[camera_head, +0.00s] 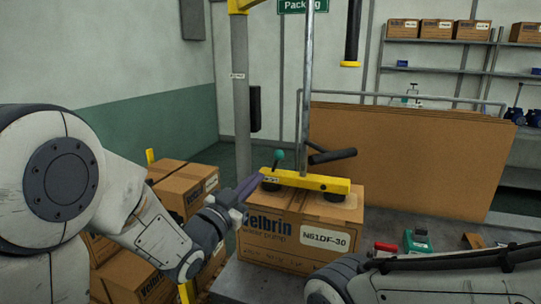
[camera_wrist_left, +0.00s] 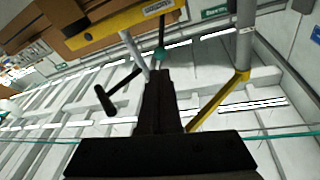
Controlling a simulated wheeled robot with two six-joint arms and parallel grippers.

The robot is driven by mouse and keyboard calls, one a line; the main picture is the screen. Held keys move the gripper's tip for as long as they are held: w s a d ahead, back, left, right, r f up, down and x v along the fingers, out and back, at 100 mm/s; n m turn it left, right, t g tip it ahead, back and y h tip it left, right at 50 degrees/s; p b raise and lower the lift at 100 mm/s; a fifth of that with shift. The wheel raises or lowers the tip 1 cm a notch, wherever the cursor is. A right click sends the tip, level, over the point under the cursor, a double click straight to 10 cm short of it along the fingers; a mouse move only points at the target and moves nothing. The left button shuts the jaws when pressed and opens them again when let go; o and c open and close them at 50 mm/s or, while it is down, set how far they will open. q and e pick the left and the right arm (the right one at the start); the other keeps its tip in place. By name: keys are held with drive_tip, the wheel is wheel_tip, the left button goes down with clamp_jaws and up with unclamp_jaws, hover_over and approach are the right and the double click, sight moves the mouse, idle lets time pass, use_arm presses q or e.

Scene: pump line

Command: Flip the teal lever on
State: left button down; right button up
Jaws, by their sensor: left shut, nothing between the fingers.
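The teal lever (camera_head: 279,155) has a round teal knob on a short dark stem. It stands roughly upright near the left end of a yellow lifter bar (camera_head: 315,182). The bar rests on a cardboard box (camera_head: 285,232) on the bench. My left gripper (camera_head: 259,178) is shut and empty, its fingertips just left of and below the knob. In the left wrist view the teal knob (camera_wrist_left: 160,53) shows just beyond the shut fingertips (camera_wrist_left: 158,74); I cannot tell whether they touch. My right arm crosses the lower right, with its gripper out of view.
A black handle (camera_head: 332,156) juts from the lifter beside its vertical pole (camera_head: 306,90). A red item (camera_head: 386,247) and a green device (camera_head: 417,241) lie on the bench (camera_head: 375,222) to the right. Stacked boxes (camera_head: 183,188) stand left, behind my left arm.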

sight(276, 158)
use_arm(q)
drive_tip(key=p+x, duration=0.1)
drive_tip(key=x, duration=0.6)
drive_tip(key=shift+w+d+r+p, duration=0.1)
drive_tip(key=shift+w+d+p, duration=0.1)
drive_tip(key=shift+w+p, duration=0.1)
